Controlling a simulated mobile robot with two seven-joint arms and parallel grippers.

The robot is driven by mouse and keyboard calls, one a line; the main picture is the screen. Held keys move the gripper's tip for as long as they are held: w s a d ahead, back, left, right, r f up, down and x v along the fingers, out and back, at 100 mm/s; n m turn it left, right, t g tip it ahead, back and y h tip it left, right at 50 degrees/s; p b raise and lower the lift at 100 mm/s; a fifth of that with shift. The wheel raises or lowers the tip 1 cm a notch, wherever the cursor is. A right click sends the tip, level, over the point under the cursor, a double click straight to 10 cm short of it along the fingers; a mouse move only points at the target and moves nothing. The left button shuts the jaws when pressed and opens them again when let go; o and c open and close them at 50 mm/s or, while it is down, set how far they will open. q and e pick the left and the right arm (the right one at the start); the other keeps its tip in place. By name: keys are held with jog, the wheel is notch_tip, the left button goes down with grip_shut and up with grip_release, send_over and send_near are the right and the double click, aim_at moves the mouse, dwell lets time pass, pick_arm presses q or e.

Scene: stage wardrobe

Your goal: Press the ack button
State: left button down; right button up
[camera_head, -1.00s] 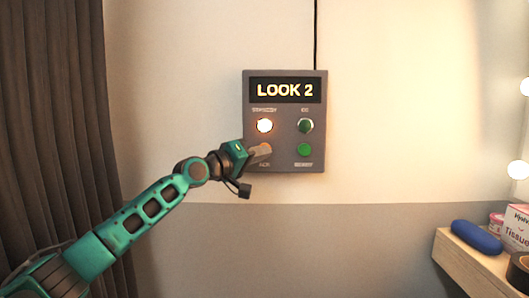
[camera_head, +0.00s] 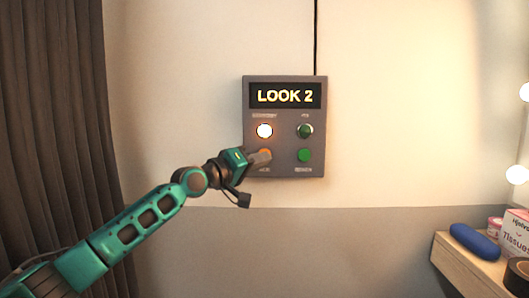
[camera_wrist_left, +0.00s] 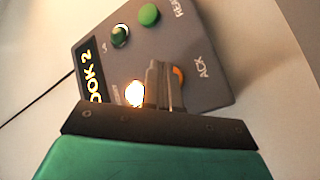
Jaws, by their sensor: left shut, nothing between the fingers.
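The grey control panel (camera_head: 285,166) is mounted on the wall, and its display (camera_head: 285,95) reads "LOOK 2". The orange ack button (camera_head: 266,153) is at the panel's lower left, partly hidden by my left gripper (camera_head: 262,158). In the left wrist view the ack button (camera_wrist_left: 179,77) shows beside the fingers, next to the "ACK" label. My left gripper is shut and empty, with its fingertips at the ack button; I cannot tell whether they touch it. My right gripper is not in view.
A lit white lamp (camera_head: 264,131) sits above the ack button. A dark green switch (camera_head: 305,130) and a green button (camera_head: 304,155) are on the panel's right. A shelf (camera_head: 467,266) at right holds a blue case (camera_head: 475,241) and a tissue box (camera_head: 514,236). A dark curtain (camera_head: 60,120) hangs at left.

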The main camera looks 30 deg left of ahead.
pick_arm(q)
jog(key=s+p, duration=0.1)
jog(key=s+d+p, duration=0.1)
jog(key=s+p, duration=0.1)
jog(key=s+d+p, duration=0.1)
jog(key=shift+s+d, duration=0.1)
jog(key=shift+s, duration=0.2)
dwell(0.4)
jog(key=shift+f, duration=0.1)
dwell(0.5)
